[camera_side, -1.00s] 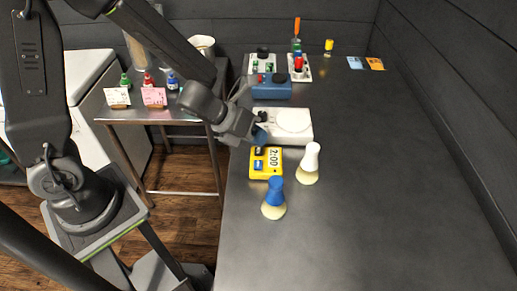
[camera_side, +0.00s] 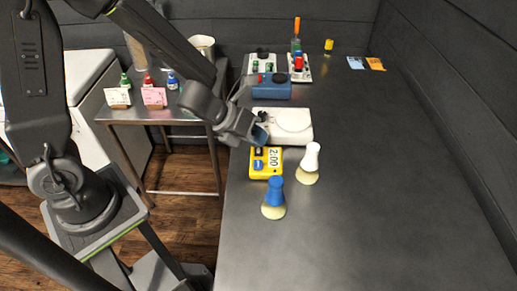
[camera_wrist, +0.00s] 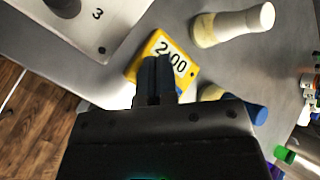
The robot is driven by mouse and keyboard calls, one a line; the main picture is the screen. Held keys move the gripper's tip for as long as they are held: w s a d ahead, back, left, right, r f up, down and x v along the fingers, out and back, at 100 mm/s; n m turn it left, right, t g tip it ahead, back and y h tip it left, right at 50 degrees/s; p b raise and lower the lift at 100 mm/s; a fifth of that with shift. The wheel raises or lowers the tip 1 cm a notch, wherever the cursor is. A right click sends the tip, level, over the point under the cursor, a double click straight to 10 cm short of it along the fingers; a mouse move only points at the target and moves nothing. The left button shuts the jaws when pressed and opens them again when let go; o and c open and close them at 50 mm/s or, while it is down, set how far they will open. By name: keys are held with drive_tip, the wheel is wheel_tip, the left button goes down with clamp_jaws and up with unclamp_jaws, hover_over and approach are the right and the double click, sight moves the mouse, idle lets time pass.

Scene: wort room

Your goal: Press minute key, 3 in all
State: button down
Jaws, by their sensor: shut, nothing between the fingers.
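A yellow timer (camera_side: 265,172) lies on the dark bench, its display reading 2:00. A dark key (camera_side: 258,151) and a blue key (camera_side: 258,164) sit on its left side; their labels are too small to read. My gripper (camera_side: 261,140) is shut and empty, just above the dark-key end of the timer. In the wrist view the shut fingers (camera_wrist: 157,65) cover part of the timer (camera_wrist: 185,72) and hide the dark key. A bit of blue shows beside the fingers. I cannot tell whether the tips touch a key.
A blue-handled brush (camera_side: 274,193) and a white-handled brush (camera_side: 311,158) stand close to the timer. A white device (camera_side: 290,122) with a dark knob is just behind it, and a blue box (camera_side: 272,90) farther back. The bench's right side is clear.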

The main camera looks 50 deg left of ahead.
sight(257, 149)
drive_tip(key=shift+f, duration=0.1)
drive_tip(key=shift+f, duration=0.3)
drive_tip(key=shift+f, duration=0.45)
idle(0.7)
drive_tip(key=shift+r, duration=0.9)
drive_tip(key=shift+r, duration=2.5)
